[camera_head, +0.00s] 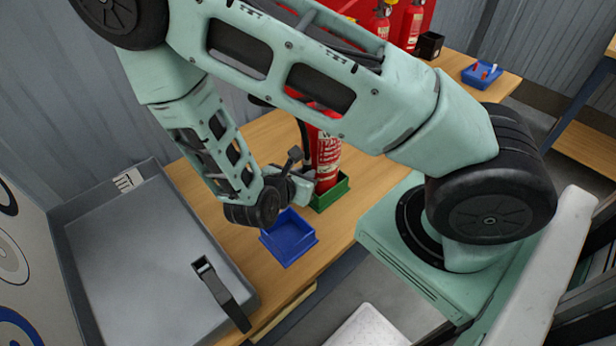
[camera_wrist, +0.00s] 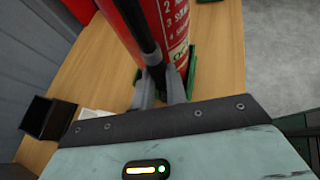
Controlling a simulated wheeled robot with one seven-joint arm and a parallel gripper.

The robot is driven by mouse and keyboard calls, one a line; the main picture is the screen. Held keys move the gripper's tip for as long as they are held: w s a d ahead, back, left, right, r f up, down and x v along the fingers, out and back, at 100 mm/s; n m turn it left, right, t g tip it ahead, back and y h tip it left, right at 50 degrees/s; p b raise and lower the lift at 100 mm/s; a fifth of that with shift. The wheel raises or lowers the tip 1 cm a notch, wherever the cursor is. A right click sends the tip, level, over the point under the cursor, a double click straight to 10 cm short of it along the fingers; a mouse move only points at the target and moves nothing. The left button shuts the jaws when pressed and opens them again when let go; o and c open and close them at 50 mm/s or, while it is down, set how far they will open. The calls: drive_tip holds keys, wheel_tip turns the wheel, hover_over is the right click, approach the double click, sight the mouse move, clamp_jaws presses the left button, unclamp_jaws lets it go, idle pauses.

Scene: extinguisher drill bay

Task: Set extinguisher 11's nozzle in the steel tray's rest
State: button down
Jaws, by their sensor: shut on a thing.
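A red extinguisher (camera_head: 327,160) stands upright in a green holder (camera_head: 343,188) on the wooden bench; its number is not readable. It also shows in the wrist view (camera_wrist: 172,25), with a black hose and nozzle (camera_wrist: 137,22) running down its front. My gripper (camera_head: 303,182) is beside the extinguisher, low on its left. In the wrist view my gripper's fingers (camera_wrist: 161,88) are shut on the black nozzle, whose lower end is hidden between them. The grey steel tray (camera_head: 130,262) lies at the left, apart from my gripper. A black bracket (camera_head: 221,293), perhaps the rest, stands at its right side.
An empty blue bin (camera_head: 288,240) lies between my gripper and the bench's front edge. More extinguishers (camera_head: 380,22), a black box (camera_head: 431,45) and a blue tray (camera_head: 481,74) stand at the back. A corrugated wall (camera_head: 60,90) runs behind the steel tray.

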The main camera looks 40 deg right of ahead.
sight(308, 161)
drive_tip(key=shift+r+p, duration=1.15)
drive_tip(key=shift+r, duration=0.7)
drive_tip(key=shift+r, duration=0.25)
wheel_tip(308, 161, up, 12)
drive_tip(key=p, duration=0.9)
drive_tip(key=s+a, duration=0.4)
drive_tip(key=a, duration=1.1)
drive_tip(key=s+a, duration=0.4)
drive_tip(key=a, duration=1.2)
wheel_tip(308, 161, down, 8)
drive_tip(key=b, duration=0.4)
drive_tip(key=shift+w+d+r, duration=0.2)
drive_tip(key=shift+w+r, duration=0.05)
idle(0.3)
